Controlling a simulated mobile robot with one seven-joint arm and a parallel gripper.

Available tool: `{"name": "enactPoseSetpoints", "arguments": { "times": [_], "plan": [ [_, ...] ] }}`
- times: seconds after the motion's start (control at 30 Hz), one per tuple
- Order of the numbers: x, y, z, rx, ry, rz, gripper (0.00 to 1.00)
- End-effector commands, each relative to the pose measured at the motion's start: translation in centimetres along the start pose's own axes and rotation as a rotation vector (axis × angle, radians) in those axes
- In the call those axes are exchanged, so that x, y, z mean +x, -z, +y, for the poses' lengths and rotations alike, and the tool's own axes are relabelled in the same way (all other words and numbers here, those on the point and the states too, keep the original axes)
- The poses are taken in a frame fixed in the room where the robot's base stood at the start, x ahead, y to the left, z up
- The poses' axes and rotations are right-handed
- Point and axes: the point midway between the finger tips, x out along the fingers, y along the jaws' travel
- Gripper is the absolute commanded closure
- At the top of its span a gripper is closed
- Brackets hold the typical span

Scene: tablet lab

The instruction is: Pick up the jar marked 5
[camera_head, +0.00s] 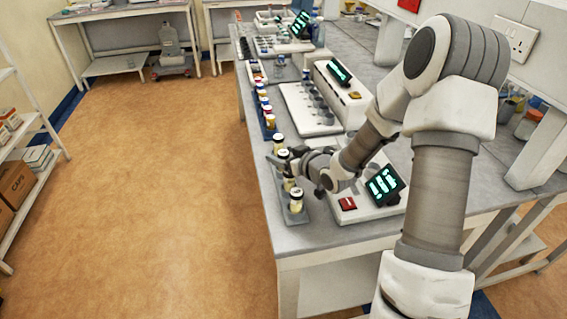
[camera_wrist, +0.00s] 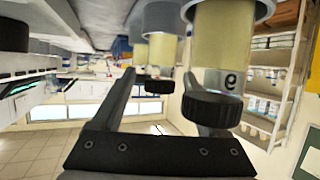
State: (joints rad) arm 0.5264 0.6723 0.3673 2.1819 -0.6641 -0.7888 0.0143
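Several small jars with pale yellow contents stand in a row on a grey tray (camera_head: 304,215) near the bench's left edge. My gripper (camera_head: 283,166) reaches in from the right among them at lid height. The wrist view is upside down; there my gripper (camera_wrist: 165,78) is open, fingers apart. One black-lidded jar (camera_wrist: 162,50) shows between and beyond the fingers. A nearer jar (camera_wrist: 228,52) overlaps the right finger; its inverted mark looks like a 6. The nearest jar (camera_head: 296,199) in the head view stands clear of the gripper. I cannot read a 5 on any jar.
A scale with a lit display (camera_head: 384,185) stands close right of the jars. Farther along are a white rack (camera_head: 308,110) with grey holders and a row of coloured bottles (camera_head: 265,105). The floor (camera_head: 160,210) left of the bench is clear.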

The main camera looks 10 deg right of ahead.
Motion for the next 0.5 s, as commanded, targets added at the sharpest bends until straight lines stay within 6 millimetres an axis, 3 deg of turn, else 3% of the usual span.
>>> {"name": "enactPoseSetpoints", "arguments": {
  "times": [0.07,0.4,0.5],
  "plan": [
    [-0.02,-0.01,0.02,0.0,0.0,0.0,0.39],
    [-0.05,-0.02,0.03,0.0,-0.001,0.0,1.0],
    [-0.05,0.0,0.03,0.0,-0.001,0.0,1.0]
  ]
}}
